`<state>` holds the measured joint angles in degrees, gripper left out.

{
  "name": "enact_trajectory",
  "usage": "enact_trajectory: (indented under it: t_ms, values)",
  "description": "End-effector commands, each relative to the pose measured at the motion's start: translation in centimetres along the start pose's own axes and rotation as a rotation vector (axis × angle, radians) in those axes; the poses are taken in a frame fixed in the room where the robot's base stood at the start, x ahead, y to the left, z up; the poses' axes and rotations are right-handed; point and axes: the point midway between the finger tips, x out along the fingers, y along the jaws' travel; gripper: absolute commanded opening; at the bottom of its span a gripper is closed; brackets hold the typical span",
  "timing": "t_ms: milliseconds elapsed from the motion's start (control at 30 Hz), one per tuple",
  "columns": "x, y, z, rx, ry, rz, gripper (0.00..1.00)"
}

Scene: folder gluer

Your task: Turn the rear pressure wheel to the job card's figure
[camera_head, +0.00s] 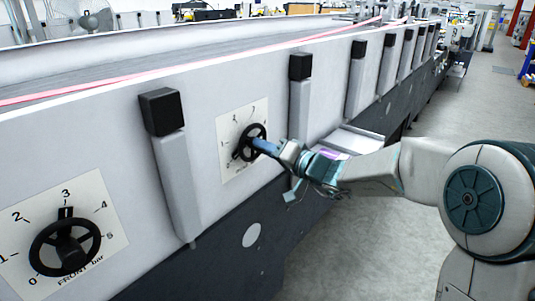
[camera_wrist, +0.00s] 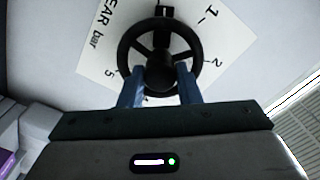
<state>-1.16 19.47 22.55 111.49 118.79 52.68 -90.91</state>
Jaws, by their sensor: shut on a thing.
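The rear pressure wheel (camera_head: 247,153) is a black handwheel on a white dial plate (camera_head: 226,128) on the machine's side. In the wrist view the wheel (camera_wrist: 125,50) and its dial (camera_wrist: 235,35) appear turned round. The wheel's black pointer tab (camera_wrist: 165,11) stands between the "REAR bar" lettering and the 1, about where 0 would be; the 0 is not readable. My gripper (camera_head: 262,146) is shut on the wheel, its blue fingers (camera_wrist: 160,82) on either side of the hub. I cannot make out the job card.
A similar front wheel (camera_head: 40,248) sits nearer on its own dial, its pointer at 3. Grey posts with black caps (camera_head: 161,111) stick out from the machine wall on both sides of the rear dial. Open grey floor (camera_head: 415,110) lies to the right.

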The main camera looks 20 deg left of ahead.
Motion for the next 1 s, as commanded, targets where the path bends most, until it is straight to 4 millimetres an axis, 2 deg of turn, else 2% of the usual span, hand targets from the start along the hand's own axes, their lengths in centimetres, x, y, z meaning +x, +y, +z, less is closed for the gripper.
enact_trajectory:
  t_ms: [1000]
  values:
    - [0.06,-0.08,0.00,0.931,-0.003,0.001,0.08]
